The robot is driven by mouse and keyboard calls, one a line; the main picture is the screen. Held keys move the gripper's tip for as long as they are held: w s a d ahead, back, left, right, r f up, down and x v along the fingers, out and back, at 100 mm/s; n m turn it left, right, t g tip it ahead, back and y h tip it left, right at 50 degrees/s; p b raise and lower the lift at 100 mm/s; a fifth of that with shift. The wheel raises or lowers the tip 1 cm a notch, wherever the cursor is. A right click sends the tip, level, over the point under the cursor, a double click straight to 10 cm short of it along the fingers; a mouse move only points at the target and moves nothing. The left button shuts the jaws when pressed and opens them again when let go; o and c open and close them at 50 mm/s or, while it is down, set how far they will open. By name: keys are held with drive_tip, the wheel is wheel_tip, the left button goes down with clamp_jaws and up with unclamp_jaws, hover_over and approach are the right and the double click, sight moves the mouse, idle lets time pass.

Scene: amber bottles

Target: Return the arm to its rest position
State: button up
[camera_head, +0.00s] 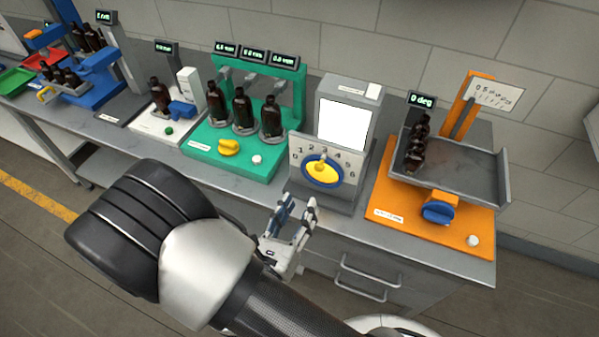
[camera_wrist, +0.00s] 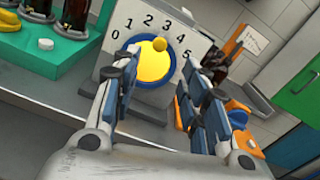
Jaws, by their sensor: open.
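My gripper (camera_head: 290,217) is in front of the bench, below a numbered dial panel. It is open and empty, its two fingers apart. In the wrist view my gripper (camera_wrist: 160,100) points at the panel, with a clear gap between the fingers. The yellow dial knob (camera_head: 321,169) sits in a blue ring on the panel; the wrist view shows the knob (camera_wrist: 153,66) beyond the fingertips, apart from them. My arm reaches in from the lower middle of the head view.
A green station (camera_head: 215,147) with several amber bottles stands left of the dial unit (camera_head: 360,91). An orange station (camera_head: 465,232) with a tilted grey tray (camera_head: 465,170) stands right. The grey bench's drawers (camera_head: 365,275) are near my gripper. More stations are at far left.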

drive_tip(key=s+d+r+m+g+h+b, duration=0.1)
drive_tip(key=d+r+m+g+h, duration=0.3)
drive_tip(key=d+m, duration=0.25)
drive_tip(key=s+d+r+m+g+h, duration=0.1)
drive_tip(key=d+r+m+g+h, duration=0.2)
drive_tip(key=d+m+g, duration=0.4)
drive_tip(key=s+d+r+m+g+y, duration=0.1)
drive_tip(key=s+d+m+g+y, duration=0.1)
drive_tip(key=s+d+m+g, duration=0.45)
drive_tip(key=s+r+m+y+b, duration=0.1)
drive_tip(key=s+m+y+b, duration=0.1)
drive_tip(key=s+m+y, duration=0.6)
drive_tip(key=w+a+r+m+t+y, duration=0.3)
drive_tip(key=r+m+t, duration=0.2)
drive_tip(key=m, duration=0.2)
drive_tip(key=shift+a, duration=0.35)
